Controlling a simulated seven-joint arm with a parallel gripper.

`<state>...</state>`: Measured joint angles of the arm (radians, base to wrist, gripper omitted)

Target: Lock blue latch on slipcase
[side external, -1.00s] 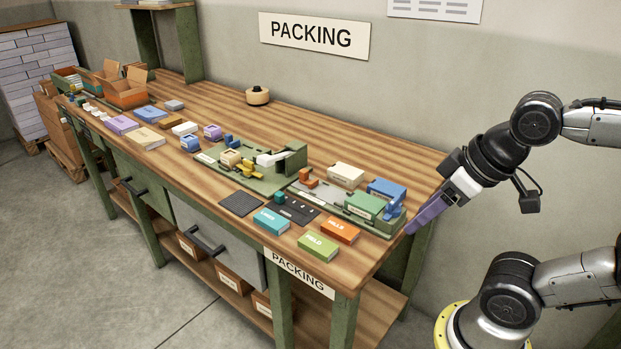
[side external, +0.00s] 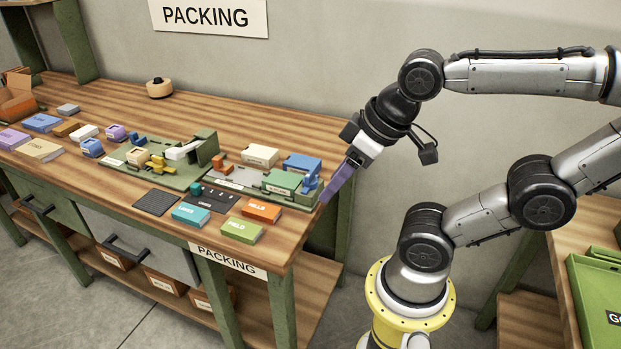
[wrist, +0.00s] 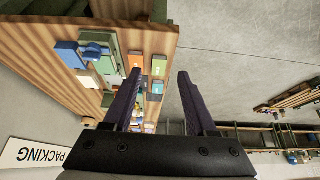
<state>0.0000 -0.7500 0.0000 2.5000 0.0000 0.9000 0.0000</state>
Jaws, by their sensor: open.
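A green slipcase (side external: 283,182) lies in a fixture near the right end of the packing table. A blue latch piece (side external: 308,184) stands at its right side, in front of a blue block (side external: 302,164). Blue parts (wrist: 95,49) also show at the upper left in the wrist view; the latch's exact position cannot be told. My gripper (side external: 325,198) has purple fingers and is just right of the slipcase by the table's edge, pointing down and left. In the wrist view my gripper (wrist: 160,74) is open, with nothing held between its fingers.
Teal (side external: 190,215), lime (side external: 242,230) and orange (side external: 262,212) books lie in front of the slipcase. A cream block (side external: 260,155) and a larger green fixture (side external: 165,163) stand to its left. A green tray (side external: 598,290) sits at far right.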

